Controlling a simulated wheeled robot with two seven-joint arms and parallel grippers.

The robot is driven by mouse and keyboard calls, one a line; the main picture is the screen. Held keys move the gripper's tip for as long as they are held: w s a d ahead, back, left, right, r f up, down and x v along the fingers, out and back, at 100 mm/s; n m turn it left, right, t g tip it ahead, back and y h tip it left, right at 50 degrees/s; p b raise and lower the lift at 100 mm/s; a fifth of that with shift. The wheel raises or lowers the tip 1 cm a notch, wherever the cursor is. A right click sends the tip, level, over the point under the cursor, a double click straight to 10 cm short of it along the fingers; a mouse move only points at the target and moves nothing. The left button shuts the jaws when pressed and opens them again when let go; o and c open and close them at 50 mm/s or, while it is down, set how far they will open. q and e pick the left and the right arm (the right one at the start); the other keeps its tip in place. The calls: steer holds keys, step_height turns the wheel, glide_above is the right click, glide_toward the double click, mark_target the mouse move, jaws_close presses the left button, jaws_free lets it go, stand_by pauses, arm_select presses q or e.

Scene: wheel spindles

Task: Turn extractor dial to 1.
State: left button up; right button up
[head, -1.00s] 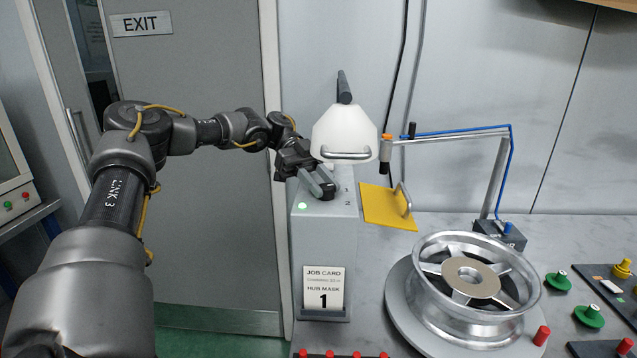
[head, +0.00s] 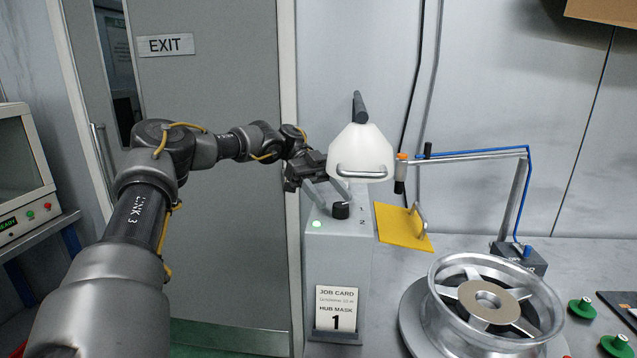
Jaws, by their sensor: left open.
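The extractor dial (head: 340,211) is a small black knob on the sloped top of a grey box (head: 342,258). Faint marks 1 and 2 stand to its right, with 1 farther back. I cannot tell which mark it points to. A job card (head: 336,308) on the box front reads "HUB MASK 1". My left gripper (head: 329,194) is open and empty, just behind and above the dial, apart from it. My right gripper is out of view.
A white hood (head: 364,145) with a metal handle hangs close beside my left gripper. A yellow plate (head: 402,227) with a handle sits right of the box.

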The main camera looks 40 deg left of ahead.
arm_select(q)
steer(key=v, duration=0.6)
steer(key=shift+p+v, duration=0.4)
steer(key=shift+v, duration=0.65)
steer(key=shift+s+a+f, duration=0.1)
steer(key=shift+a+f, duration=0.05)
